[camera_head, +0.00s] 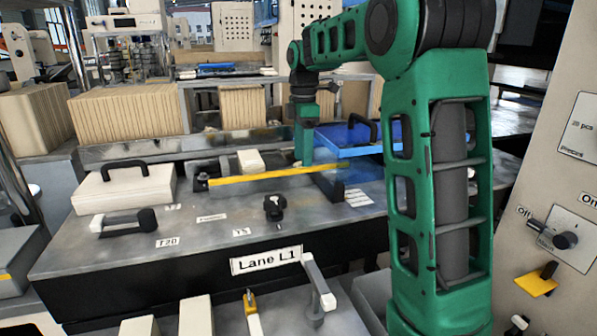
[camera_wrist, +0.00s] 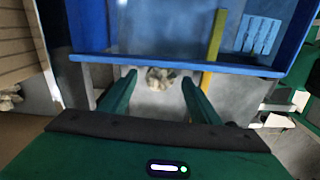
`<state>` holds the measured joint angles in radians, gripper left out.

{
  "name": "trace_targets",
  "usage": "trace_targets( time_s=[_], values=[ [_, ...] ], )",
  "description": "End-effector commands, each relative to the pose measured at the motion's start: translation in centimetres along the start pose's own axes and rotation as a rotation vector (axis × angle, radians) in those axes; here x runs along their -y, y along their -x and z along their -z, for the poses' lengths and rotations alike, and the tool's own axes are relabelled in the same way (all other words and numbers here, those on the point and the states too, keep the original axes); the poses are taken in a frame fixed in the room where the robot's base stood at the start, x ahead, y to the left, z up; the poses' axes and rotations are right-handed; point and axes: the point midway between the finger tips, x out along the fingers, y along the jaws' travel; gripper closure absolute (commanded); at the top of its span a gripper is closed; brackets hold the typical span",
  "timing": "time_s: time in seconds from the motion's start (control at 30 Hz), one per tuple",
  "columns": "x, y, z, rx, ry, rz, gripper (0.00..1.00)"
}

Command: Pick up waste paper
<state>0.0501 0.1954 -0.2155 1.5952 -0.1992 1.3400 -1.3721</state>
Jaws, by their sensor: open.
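In the wrist view, a crumpled piece of waste paper (camera_wrist: 160,79) lies on a grey surface. It shows between the two green fingers of my gripper (camera_wrist: 160,77), with a gap on each side. The fingers are apart and hold nothing; whether they are down at the paper's height I cannot tell. A second pale crumpled piece (camera_wrist: 9,99) shows at the left edge of that view. In the head view, my gripper (camera_head: 304,162) points down over the metal bench, left of a blue guard; the paper there is hidden or too small to tell.
The blue guard (camera_head: 350,137) with a black handle stands close by my gripper, and its blue edge (camera_wrist: 85,57) crosses the wrist view. A yellow bar (camera_head: 265,176) lies along the bench (camera_head: 190,222). A black knob (camera_head: 274,207) and a white handled box (camera_head: 125,187) stand nearby.

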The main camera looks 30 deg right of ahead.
Motion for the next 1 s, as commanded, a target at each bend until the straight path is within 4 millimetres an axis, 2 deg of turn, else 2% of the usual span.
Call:
trace_targets(
  time_s=[0.1, 0.2, 0.47, 0.63, 0.67, 1.0],
  values=[
    [0.1, -1.6, 0.0, 0.0, 0.001, 0.002, 0.43],
    [0.0, -2.3, 0.0, 0.0, 0.0, 0.001, 0.43],
    [0.0, -2.5, 0.0, 0.0, 0.0, 0.0, 0.43],
    [0.0, -2.5, 0.0, 0.0, 0.0, 0.0, 0.81],
    [0.0, -2.5, 0.0, 0.0, 0.0, 0.0, 0.86],
    [0.0, -2.5, 0.0, 0.0, 0.0, 0.0, 0.86]
  ],
)
